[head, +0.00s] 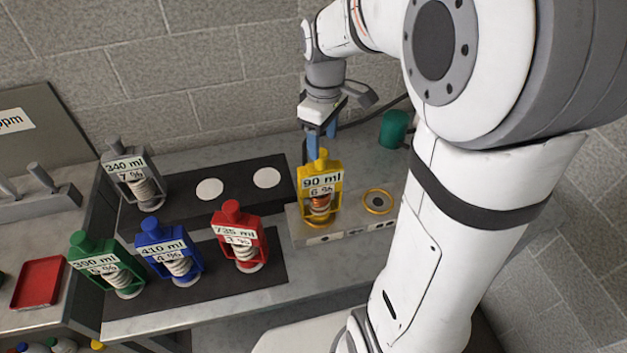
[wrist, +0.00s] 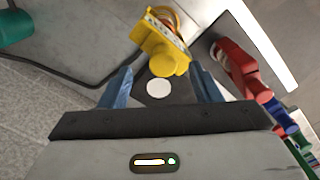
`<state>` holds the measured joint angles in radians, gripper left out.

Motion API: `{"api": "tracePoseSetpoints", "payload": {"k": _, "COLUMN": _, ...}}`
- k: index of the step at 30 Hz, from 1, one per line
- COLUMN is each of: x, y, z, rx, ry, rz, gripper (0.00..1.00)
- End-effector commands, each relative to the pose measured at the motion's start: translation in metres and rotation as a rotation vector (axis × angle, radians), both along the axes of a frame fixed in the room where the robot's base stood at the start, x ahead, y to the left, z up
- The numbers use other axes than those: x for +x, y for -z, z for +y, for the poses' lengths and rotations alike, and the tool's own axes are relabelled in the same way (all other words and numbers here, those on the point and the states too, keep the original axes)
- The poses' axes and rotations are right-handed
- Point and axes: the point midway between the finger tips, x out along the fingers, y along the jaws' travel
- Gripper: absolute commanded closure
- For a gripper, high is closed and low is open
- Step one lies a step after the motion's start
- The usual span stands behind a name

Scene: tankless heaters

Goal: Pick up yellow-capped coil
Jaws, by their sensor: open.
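The yellow-capped coil (head: 319,192) stands upright in its yellow frame on a grey block, with a label reading 90 ml and 6 %. Its copper-coloured coil shows below the label. My gripper (head: 318,143) is above it, pointing down, with its blue fingers close to the yellow cap. In the wrist view the yellow-capped coil (wrist: 161,45) lies ahead of my gripper (wrist: 160,88), its round cap near the gap between the two spread fingers. The fingers are open and empty. Whether they touch the cap cannot be told.
Red (head: 240,240), blue (head: 170,252) and green (head: 105,266) coils stand on a dark mat at the front left. A grey coil (head: 138,178) stands on a black block (head: 225,178) with white discs. A teal cylinder (head: 394,129) stands behind right. A red tray (head: 38,282) lies far left.

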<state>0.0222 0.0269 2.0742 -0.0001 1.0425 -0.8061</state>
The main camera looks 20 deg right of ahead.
Motion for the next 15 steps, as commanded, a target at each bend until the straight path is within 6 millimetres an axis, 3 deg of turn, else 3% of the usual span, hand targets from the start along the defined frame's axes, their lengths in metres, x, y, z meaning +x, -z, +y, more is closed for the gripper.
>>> {"api": "tracePoseSetpoints", "payload": {"k": 9, "x": -0.002, "y": 0.044, "z": 0.005, "rx": 0.000, "ry": 0.001, "rz": 0.004, "gripper": 0.43}}
{"api": "tracePoseSetpoints", "payload": {"k": 15, "x": -0.001, "y": 0.056, "z": 0.005, "rx": 0.000, "ry": 0.001, "rz": -0.001, "gripper": 0.43}}
